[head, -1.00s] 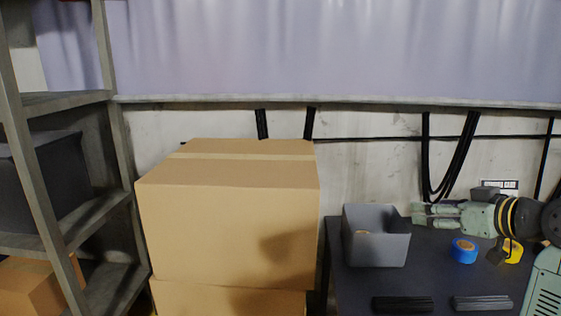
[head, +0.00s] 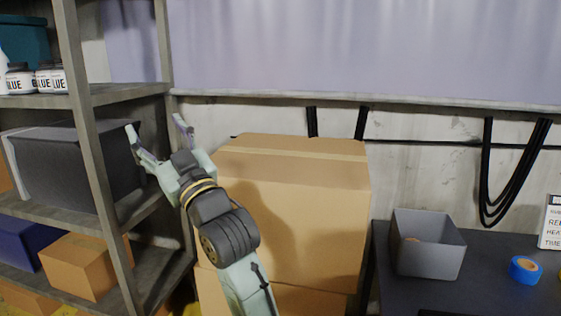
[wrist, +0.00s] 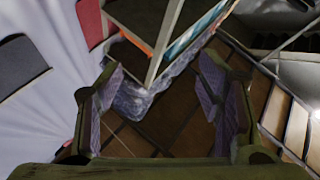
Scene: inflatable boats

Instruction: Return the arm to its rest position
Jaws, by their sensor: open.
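My gripper (head: 158,133) is open and empty in the head view, raised in front of the shelf post and left of the stacked cardboard boxes (head: 290,210). Its two fingers are spread wide and point up and to the left. My arm reaches up from the bottom middle of the picture. In the wrist view my gripper (wrist: 168,100) shows both padded fingers apart with nothing between them. Beyond them are brown floor tiles and a shelf-like frame.
A metal shelf (head: 130,94) with glue jars (head: 50,79), a dark grey bin (head: 65,165) and boxes stands at the left, close to my gripper. A dark table (head: 400,293) at the right holds a grey open bin (head: 427,250) and blue tape (head: 524,269).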

